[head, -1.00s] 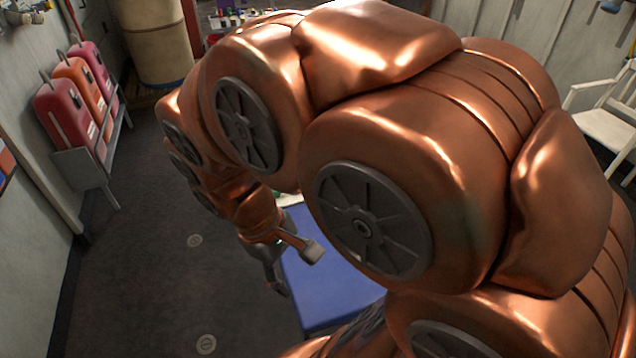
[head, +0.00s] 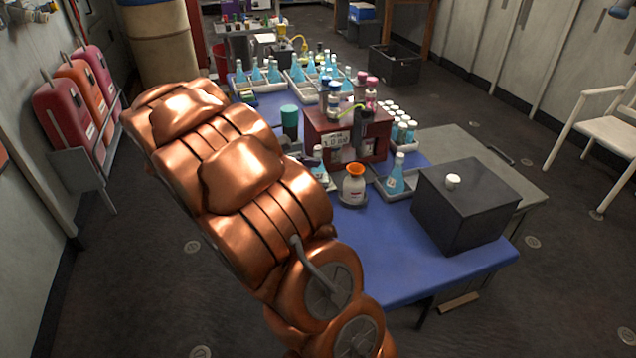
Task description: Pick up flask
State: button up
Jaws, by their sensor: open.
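Several flasks of blue liquid stand on a blue-topped table (head: 400,250). One flask (head: 396,176) with a pale cap stands upright in a small grey tray (head: 400,194), left of a black box. More blue flasks (head: 272,72) stand in pale trays at the back of the table. I cannot tell which flask is meant. My copper arm crosses the left of the view, and my gripper does not show.
A black box (head: 466,208) with a white knob sits at the table's right. A dark red rack (head: 345,135) holding bottles stands behind the near flask. Red and orange canisters (head: 85,90) line the left wall. A white chair (head: 605,130) stands right. Floor at the left is open.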

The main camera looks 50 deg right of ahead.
aim_at(318, 169)
jog(key=w+d+f+n+h+b, duration=0.1)
jog(key=w+d+f+n, duration=0.1)
jog(key=w+f, duration=0.1)
jog(key=w+d+f+n+t+h+b, duration=0.1)
jog(key=w+d+f+n+h+b, duration=0.1)
jog(key=w, duration=0.3)
jog(key=w+d+f+n+h+b, duration=0.1)
jog(key=w+d+f+n+h, duration=0.1)
jog(key=w+f, duration=0.1)
jog(key=shift+w+f+t, duration=0.35)
jog(key=shift+w+t, duration=0.05)
jog(key=shift+w, duration=0.3)
jog(key=shift+w+x, duration=0.15)
jog(key=shift+x, duration=1.15)
jog(key=shift+w+x, duration=0.2)
jog(key=shift+x, duration=1.05)
jog(key=shift+w+x, duration=0.15)
jog(key=shift+x, duration=1.15)
jog(key=shift+d, duration=0.1)
jog(key=shift+c, duration=0.3)
grip_shut()
